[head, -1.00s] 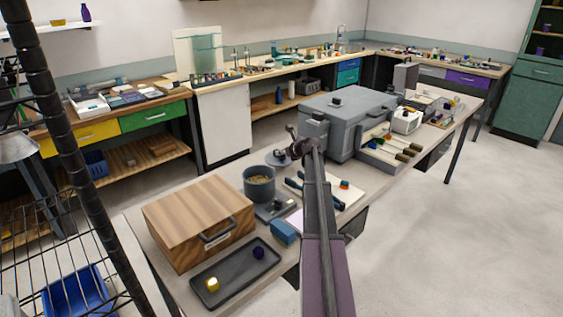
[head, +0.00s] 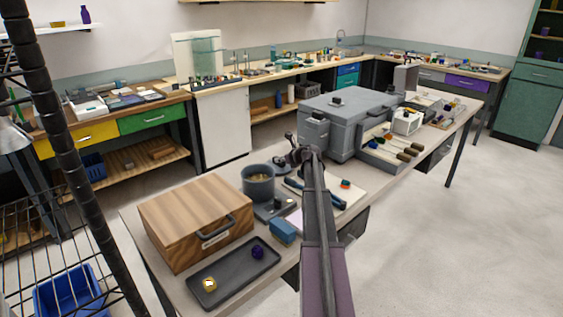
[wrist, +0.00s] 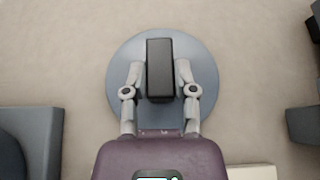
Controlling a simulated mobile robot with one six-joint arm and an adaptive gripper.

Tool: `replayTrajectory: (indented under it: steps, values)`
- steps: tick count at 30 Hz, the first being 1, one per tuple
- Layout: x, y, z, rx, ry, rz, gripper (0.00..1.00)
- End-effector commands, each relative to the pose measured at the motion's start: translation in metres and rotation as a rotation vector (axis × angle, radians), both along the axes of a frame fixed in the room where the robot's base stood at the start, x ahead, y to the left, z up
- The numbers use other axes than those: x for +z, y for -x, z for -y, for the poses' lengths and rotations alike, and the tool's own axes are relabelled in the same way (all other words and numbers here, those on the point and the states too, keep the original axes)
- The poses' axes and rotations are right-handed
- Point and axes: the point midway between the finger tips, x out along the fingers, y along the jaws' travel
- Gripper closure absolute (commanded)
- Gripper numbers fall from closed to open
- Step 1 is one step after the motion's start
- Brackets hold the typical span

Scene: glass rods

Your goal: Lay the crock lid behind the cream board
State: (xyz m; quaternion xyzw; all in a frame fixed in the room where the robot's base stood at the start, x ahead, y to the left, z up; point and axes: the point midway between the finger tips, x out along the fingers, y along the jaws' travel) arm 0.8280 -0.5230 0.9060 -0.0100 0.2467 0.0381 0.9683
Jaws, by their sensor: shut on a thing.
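The crock lid (wrist: 125,60) is a round blue-grey disc with a black block handle (wrist: 160,70). My gripper (wrist: 160,78) is shut on this handle in the wrist view. I cannot tell whether the lid touches the bench top or hangs just above it. In the head view my gripper (head: 302,155) is past the cream board, and the lid is hard to make out there. The cream board (head: 350,196) lies on the bench, partly behind my arm; its edge shows low in the wrist view (wrist: 250,173). The open grey crock (head: 258,186) stands left of the board.
A large grey chest (head: 345,115) stands just beyond my gripper. A wooden box (head: 195,222), a dark tray (head: 235,275) and a blue block (head: 282,232) are at the near left. Pale bench surface shows around the lid in the wrist view (wrist: 80,45).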

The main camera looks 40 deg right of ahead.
Motion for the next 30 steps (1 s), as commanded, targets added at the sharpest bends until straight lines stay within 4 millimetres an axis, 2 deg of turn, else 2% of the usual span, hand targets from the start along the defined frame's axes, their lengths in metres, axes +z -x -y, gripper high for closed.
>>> replayTrajectory:
  steps: [9,10,12,13,30]
  values:
    - [-0.0041,0.0,0.0002,0.0,0.0,0.0,1.0]
    - [-0.0028,0.0,0.0002,0.0,0.0,0.0,0.55]
    - [-0.0025,0.0001,0.0001,0.0,0.0,0.0,0.34]
    - [-0.0026,0.0,0.0002,0.0,0.0,0.0,0.29]
    - [0.0018,0.0,0.0002,0.0,0.0,0.0,0.29]
